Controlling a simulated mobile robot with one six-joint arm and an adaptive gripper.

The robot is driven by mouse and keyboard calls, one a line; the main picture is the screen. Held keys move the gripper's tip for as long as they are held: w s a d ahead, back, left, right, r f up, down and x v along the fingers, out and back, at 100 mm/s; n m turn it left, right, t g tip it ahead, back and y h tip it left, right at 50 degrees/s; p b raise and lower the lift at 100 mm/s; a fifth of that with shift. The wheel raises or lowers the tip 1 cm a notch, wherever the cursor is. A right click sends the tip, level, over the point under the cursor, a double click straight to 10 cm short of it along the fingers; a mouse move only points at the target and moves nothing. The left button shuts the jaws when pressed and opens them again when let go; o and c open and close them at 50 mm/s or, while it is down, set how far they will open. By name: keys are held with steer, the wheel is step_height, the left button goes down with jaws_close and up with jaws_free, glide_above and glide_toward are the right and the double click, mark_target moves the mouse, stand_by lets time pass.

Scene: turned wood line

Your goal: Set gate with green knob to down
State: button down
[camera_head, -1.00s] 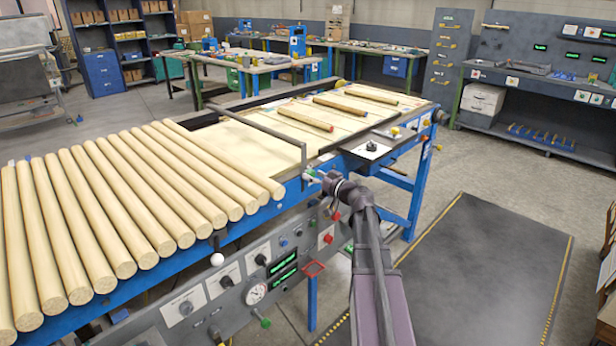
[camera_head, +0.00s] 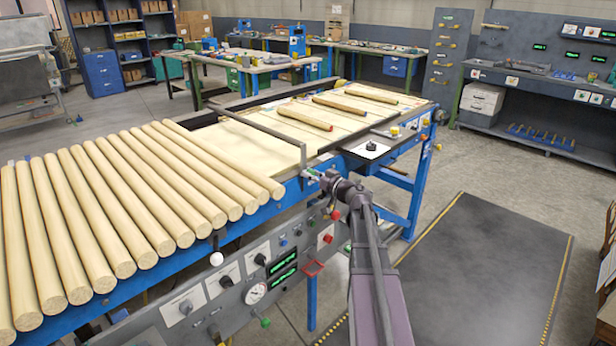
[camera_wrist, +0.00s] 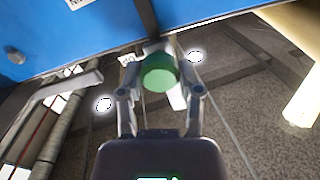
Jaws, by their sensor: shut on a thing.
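The gate (camera_head: 270,128) is a thin grey bar that spans the conveyor bed and bends down at its near end. In the head view it stands above the bed surface, just right of the row of pale wood rods. Its green knob (camera_wrist: 159,72) sits between my fingertips in the wrist view. My gripper (camera_wrist: 158,85) is shut on this knob. In the head view my gripper (camera_head: 313,174) is at the near edge of the bed, by the gate's lower end, and the knob is mostly hidden there.
Pale rods (camera_head: 120,205) fill the bed's left part. A control panel (camera_head: 230,285) with dials and a white-ball lever (camera_head: 216,258) is below the near edge. A dark floor mat (camera_head: 485,270) is clear at right.

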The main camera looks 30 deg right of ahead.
steer(key=shift+a+f+b, duration=0.15)
steer(key=shift+f+b, duration=3.3)
steer(key=shift+f, duration=0.15)
steer(key=shift+s, duration=0.1)
steer(key=shift+f, duration=0.1)
steer(key=shift+c, duration=1.3)
jaws_free()
steer(key=v, duration=1.2)
